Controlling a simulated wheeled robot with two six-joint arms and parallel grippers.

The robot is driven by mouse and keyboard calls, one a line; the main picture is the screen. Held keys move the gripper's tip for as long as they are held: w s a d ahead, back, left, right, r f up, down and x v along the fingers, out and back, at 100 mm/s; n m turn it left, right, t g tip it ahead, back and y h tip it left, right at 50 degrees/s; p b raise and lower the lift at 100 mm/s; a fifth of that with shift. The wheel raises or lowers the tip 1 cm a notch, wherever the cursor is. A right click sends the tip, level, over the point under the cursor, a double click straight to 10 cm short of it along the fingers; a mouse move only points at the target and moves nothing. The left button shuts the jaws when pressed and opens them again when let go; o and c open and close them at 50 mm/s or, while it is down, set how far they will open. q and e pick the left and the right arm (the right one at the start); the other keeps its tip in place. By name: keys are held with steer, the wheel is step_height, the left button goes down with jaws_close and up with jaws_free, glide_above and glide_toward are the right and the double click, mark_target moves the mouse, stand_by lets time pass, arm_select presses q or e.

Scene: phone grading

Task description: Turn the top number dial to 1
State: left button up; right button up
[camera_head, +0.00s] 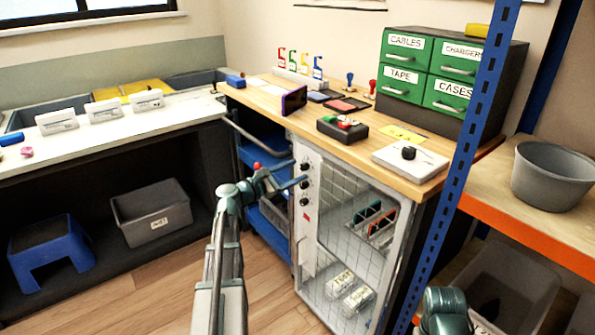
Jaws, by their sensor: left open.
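The top number dial (305,167) is a small black knob on the white panel (310,222) at the left of the wire-fronted cabinet. Two more black dials sit below it, a middle one (304,184) and a lower one (304,201). My left gripper (294,174) is open, its fingers pointing right at the panel, close to the top and middle dials. I cannot tell whether a finger touches a dial. The numbers around the dials are too small to read. My right gripper is out of view; only part of my right arm shows at the bottom right.
The wire-mesh door (362,240) is beside the panel. A blue cart (262,160) stands behind my left gripper. The wooden bench top (300,118) above carries a red-and-green button box (342,129) and a white box with a black knob (410,160). A blue rack post (455,170) stands right.

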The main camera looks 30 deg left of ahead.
arm_select(q)
steer(key=v, duration=1.2)
steer(key=shift+s+f, duration=0.1)
steer(key=d+f+m+g+h, duration=0.1)
steer(key=d+f+m+g, duration=0.35)
steer(key=d, duration=0.45)
steer(key=d+f+m+g, duration=0.3)
steer(key=d+f+m, duration=0.2)
steer(key=d, duration=0.5)
steer(key=d+f+m+g+h, duration=0.1)
steer(key=d+f+m+g, duration=0.3)
steer(key=d, duration=0.5)
steer(key=s+d+f+m+g+y, duration=0.3)
steer(key=s+d+f+m+y, duration=0.15)
steer(key=s+d+m, duration=0.3)
steer(key=s+d+f+m+g+y, duration=0.35)
steer(key=s+d+m+y, duration=0.2)
steer(key=m, duration=0.35)
step_height(320, 180, up, 30)
steer(key=s+d+t+p, duration=0.1)
steer(key=p, duration=2.9)
steer(key=shift+s, duration=0.15)
